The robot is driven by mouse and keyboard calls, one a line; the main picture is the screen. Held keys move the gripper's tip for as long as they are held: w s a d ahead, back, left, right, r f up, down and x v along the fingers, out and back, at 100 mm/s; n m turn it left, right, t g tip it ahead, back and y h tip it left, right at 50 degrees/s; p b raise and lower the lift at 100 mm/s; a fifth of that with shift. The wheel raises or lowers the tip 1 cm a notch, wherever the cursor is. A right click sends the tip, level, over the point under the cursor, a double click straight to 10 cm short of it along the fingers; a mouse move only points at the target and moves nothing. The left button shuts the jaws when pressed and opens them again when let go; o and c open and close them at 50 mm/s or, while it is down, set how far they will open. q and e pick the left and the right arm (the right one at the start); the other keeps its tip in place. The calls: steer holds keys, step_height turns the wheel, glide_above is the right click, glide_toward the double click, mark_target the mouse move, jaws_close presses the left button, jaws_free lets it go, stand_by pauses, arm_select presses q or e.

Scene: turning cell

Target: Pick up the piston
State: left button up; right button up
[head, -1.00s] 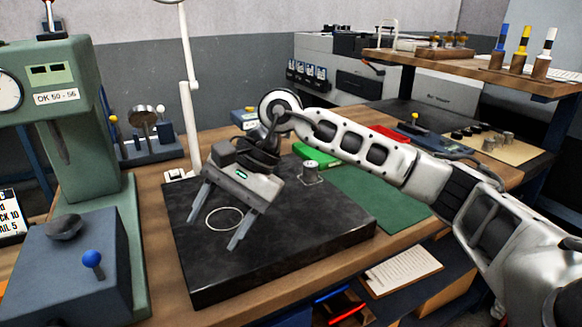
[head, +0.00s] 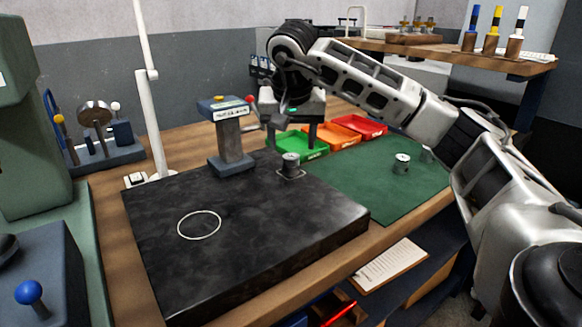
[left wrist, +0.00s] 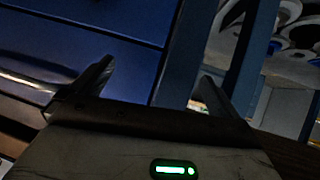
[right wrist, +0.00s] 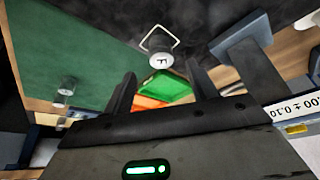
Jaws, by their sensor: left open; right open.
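A short grey metal cylinder, piston-like (head: 291,165), stands upright in a square outline at the back right of the black slab. It shows in the right wrist view with a mark on top (right wrist: 160,62). A similar cylinder (head: 402,163) stands on the green mat; I cannot tell which one is meant. My right gripper (head: 292,133) is open and empty, above and behind the slab cylinder, apart from it. In the right wrist view the cylinder lies beyond the gap between its fingertips (right wrist: 162,85). My left gripper (left wrist: 158,78) is open and empty, before blue panels, outside the head view.
The black slab (head: 260,250) bears a white ring (head: 200,224) and a grey gauge stand (head: 232,145) close left of my right gripper. Green (head: 300,147), orange (head: 330,136) and red (head: 360,126) trays lie behind. A green press (head: 35,150) stands left. The slab's front is clear.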

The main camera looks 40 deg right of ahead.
mark_target(291, 156)
steer(key=shift+x, duration=3.1)
steer(key=shift+a, duration=0.1)
steer(key=c, duration=1.2)
steer(key=shift+r, duration=0.1)
